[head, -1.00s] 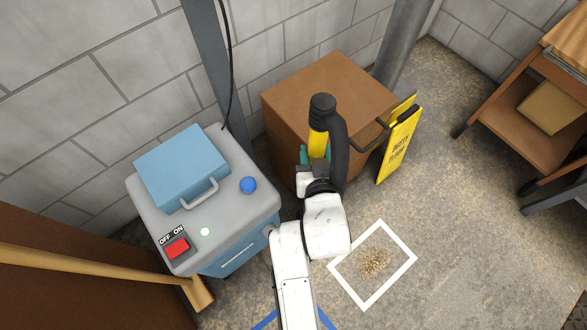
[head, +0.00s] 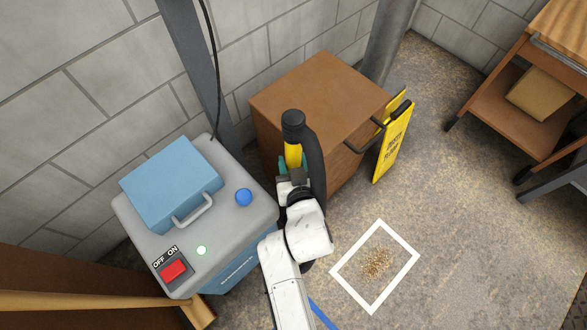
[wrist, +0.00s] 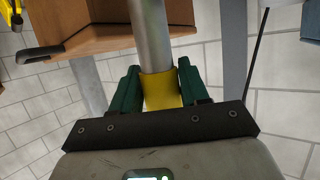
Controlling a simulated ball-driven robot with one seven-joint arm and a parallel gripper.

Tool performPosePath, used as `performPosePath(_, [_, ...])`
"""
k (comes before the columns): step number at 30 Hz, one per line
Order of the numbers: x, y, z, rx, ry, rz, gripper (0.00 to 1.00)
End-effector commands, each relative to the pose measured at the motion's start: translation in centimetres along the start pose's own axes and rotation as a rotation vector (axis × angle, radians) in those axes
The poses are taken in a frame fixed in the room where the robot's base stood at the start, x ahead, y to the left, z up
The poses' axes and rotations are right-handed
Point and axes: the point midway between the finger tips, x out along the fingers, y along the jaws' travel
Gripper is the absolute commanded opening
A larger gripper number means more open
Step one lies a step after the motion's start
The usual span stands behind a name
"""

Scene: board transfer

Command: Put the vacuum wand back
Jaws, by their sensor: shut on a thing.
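The vacuum wand (head: 292,154) has a yellow grip, a black top end and a thick black hose (head: 315,170) curving down beside my arm. My gripper (head: 289,167) is shut on the wand's yellow part. In the wrist view its green fingers (wrist: 158,82) press both sides of the yellow sleeve (wrist: 161,91), and a grey tube (wrist: 150,38) runs on from it. The wand's far end is hidden in the head view.
A brown cabinet (head: 315,95) with a black handle stands right behind the wand. A yellow floor sign (head: 393,142) leans beside it. A white floor frame (head: 398,275) surrounds brown debris (head: 376,263). A wooden cart (head: 490,100) stands at right; open floor lies between.

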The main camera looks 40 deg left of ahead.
Motion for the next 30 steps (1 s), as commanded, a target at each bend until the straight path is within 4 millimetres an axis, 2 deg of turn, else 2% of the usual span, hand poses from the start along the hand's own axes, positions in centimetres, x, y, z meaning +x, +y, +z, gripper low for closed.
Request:
performPosePath(3, [0.8, 0.1, 1.8, -0.002, 0.0, 0.001, 0.14])
performPosePath(6, [1.1, 0.1, 2.6, -0.002, 0.001, 0.001, 0.14])
performPosePath(17, [1.1, 0.0, 2.8, -0.001, 0.002, 0.0, 0.14])
performPosePath(18, [1.1, 0.0, 3.0, -0.001, -0.002, 0.001, 0.46])
performPosePath(26, [1.1, 0.0, 3.0, -0.001, -0.002, 0.001, 0.7])
performPosePath(30, [1.1, 0.0, 3.0, -0.001, -0.002, 0.001, 0.7])
